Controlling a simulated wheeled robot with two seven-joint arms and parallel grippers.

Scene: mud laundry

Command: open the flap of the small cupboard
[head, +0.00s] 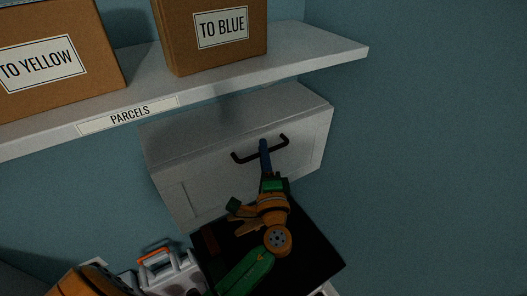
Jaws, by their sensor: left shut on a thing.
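The small cupboard (225,122) is a pale grey-white box under the shelf, with its top and front showing. Its flap (212,183) is the front panel, with a dark bar handle (242,158). I cannot tell from this view whether the flap stands slightly ajar. My left gripper (264,148) reaches up from below, its blue fingers shut on the middle of the handle. The fingers hide that part of the handle, and my wrist hides part of the flap's lower edge. My right gripper is not in view.
A white shelf (300,58) labelled PARCELS runs above the cupboard. It holds a "TO YELLOW" box (97,38) and a "TO BLUE" box (180,45). A dark surface (313,258) lies below. A pale item with an orange handle (155,256) stands lower left. Bare wall is at right.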

